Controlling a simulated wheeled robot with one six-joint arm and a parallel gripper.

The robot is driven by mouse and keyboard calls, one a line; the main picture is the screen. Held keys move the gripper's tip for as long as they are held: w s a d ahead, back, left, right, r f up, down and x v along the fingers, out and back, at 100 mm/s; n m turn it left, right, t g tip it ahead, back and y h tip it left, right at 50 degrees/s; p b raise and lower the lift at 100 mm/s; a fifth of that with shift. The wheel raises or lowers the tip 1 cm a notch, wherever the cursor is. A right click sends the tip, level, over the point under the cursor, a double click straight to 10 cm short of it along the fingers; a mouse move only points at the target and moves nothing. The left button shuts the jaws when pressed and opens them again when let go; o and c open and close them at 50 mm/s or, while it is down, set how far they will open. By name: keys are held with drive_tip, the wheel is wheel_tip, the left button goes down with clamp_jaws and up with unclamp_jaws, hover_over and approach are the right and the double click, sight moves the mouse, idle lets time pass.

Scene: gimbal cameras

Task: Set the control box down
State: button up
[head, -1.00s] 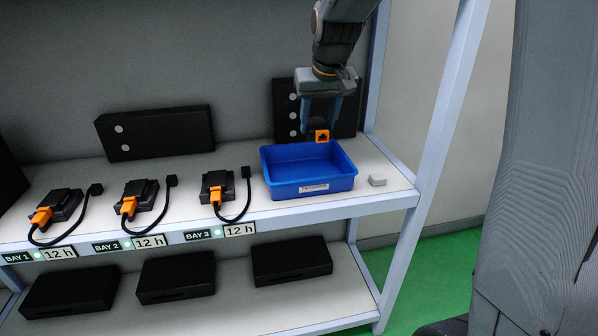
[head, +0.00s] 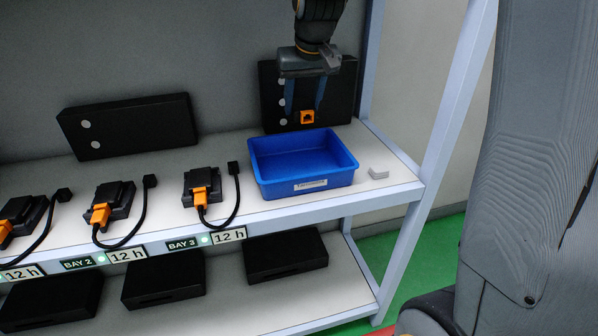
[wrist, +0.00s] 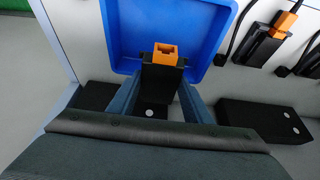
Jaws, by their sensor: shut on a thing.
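My gripper (head: 305,103) points down behind and above the back rim of the blue bin. It is shut on the control box, a small black box with an orange socket (head: 307,117). In the wrist view the control box (wrist: 162,78) sits between the two blue-grey fingers, its orange socket toward the bin. The blue bin (head: 310,185) stands on the upper shelf with a white label on its front; the part of its floor that shows is empty. In the head view the box's black body is hard to tell from the dark panel behind it.
Similar black boxes with orange plugs and cables (head: 203,187) stand to the left along the shelf (head: 285,212). A dark panel (head: 340,95) stands close behind my gripper.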

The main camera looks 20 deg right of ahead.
drive_tip(key=f+b, duration=0.2)
drive_tip(key=f, duration=0.4)
drive_tip(key=w+f+b, duration=0.1)
drive_tip(key=f+b, duration=0.1)
drive_tip(key=f, duration=0.4)
drive_tip(key=w+f+b, duration=0.1)
drive_tip(key=f+b, duration=0.1)
drive_tip(key=f, duration=0.4)
drive_tip(key=shift+w+f, duration=0.15)
drive_tip(key=shift+f, duration=0.15)
drive_tip(key=o, duration=1.2)
drive_tip(key=shift+c, duration=0.2)
drive_tip(key=b+v, duration=0.1)
drive_tip(key=v, duration=1.1)
